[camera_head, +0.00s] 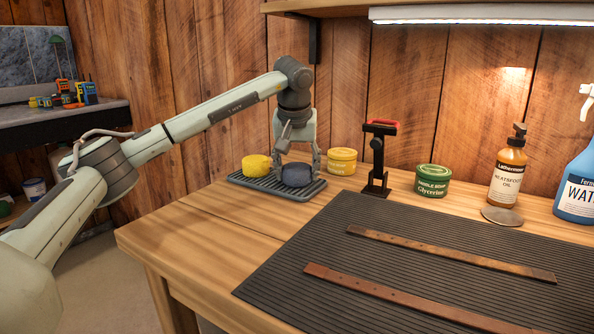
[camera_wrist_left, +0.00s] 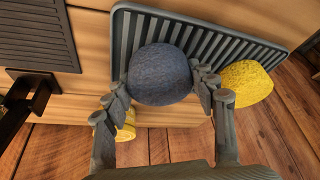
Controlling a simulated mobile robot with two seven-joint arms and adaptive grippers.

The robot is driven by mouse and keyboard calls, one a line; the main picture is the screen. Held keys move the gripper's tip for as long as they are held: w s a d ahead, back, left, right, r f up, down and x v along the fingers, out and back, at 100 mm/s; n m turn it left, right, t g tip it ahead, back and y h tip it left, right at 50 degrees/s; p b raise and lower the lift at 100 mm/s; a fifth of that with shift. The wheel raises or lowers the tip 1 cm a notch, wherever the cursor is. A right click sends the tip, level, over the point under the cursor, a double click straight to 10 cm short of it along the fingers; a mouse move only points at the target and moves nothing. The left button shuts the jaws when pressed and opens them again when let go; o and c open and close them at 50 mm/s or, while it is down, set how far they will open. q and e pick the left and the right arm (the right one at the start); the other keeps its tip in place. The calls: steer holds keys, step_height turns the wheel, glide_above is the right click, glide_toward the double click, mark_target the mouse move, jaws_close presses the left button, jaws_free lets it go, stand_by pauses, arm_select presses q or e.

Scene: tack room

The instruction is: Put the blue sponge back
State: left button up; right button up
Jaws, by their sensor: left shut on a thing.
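The blue sponge (camera_head: 296,175) is rounded and dark blue, and sits at the slatted grey tray's right part in the head view. My left gripper (camera_head: 297,168) points down over it with its fingers shut on the sponge's sides. In the left wrist view the blue sponge (camera_wrist_left: 160,75) is between the two fingers, over the tray (camera_wrist_left: 122,42). Whether its underside touches the slats is hard to tell. A yellow sponge (camera_head: 256,165) lies on the tray (camera_head: 250,183) to the left of the blue one. My right gripper is not in view.
A yellow tin (camera_head: 342,161) stands just right of my left gripper. A black stand with a red top (camera_head: 379,160), a green soap tin (camera_head: 432,181), an oil bottle (camera_head: 508,172) and a blue spray bottle (camera_head: 577,185) line the back. A ribbed mat (camera_head: 330,255) holds leather straps.

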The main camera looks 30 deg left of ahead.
arm_select(q)
steer(key=shift+f, duration=0.1)
steer(key=o, duration=1.2)
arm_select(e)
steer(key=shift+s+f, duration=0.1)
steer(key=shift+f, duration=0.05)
arm_select(q)
steer(key=v, duration=1.2)
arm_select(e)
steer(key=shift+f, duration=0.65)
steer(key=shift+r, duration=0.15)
